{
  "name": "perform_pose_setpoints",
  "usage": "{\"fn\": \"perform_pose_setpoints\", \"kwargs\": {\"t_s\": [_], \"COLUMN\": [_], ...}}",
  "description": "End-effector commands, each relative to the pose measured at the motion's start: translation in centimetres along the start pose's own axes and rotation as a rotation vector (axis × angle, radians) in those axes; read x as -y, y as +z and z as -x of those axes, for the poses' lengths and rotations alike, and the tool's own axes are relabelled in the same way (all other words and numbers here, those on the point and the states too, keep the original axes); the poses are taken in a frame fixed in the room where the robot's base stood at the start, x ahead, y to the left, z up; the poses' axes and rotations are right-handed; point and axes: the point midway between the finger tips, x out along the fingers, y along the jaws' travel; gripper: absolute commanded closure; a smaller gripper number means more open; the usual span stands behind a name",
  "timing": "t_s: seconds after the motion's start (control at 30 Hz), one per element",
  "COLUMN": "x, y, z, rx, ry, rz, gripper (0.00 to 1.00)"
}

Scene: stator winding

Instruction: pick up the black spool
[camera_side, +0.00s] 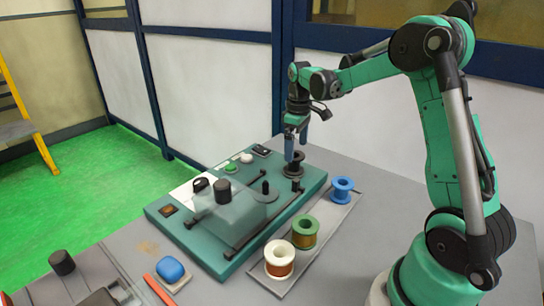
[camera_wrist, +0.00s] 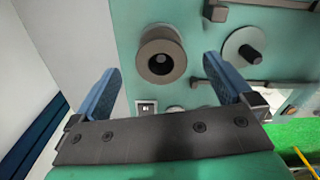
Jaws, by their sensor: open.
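The black spool (camera_side: 292,170) sits on the far right corner of the teal machine (camera_side: 226,257) in the side view. In the wrist view the spool (camera_wrist: 150,70) shows as a dark round flange with a hole in the middle. My gripper (camera_side: 296,152) points down over the spool, its fingertips close to it. In the wrist view my gripper (camera_wrist: 162,65) has its two blue fingers wide apart, one on each side of the spool, with nothing between them held. Exact height above the spool is hard to tell.
A blue spool (camera_side: 342,190), a green-topped copper spool (camera_side: 304,232) and a white-topped copper spool (camera_side: 279,258) stand on a grey strip beside the machine.

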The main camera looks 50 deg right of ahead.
Motion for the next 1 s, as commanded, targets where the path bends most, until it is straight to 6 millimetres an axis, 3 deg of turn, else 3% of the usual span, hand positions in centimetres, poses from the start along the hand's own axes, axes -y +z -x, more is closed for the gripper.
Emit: {"fn": "perform_pose_setpoints", "kwargs": {"t_s": [0.3,0.67,0.9,0.97,1.0], "x": [0.0,0.1,0.1,0.1,0.1], "y": [0.0,0.0,0.0,0.0,0.0], "z": [-4.1,-4.8,-4.8,-4.8,-4.8], "rx": [-0.003,-0.003,-0.003,-0.003,-0.003], "ry": [0.001,0.001,0.002,0.001,0.002], "rz": [0.000,0.000,0.000,0.000,0.000], "gripper": [0.00,0.00,0.68,0.85,0.86]}}
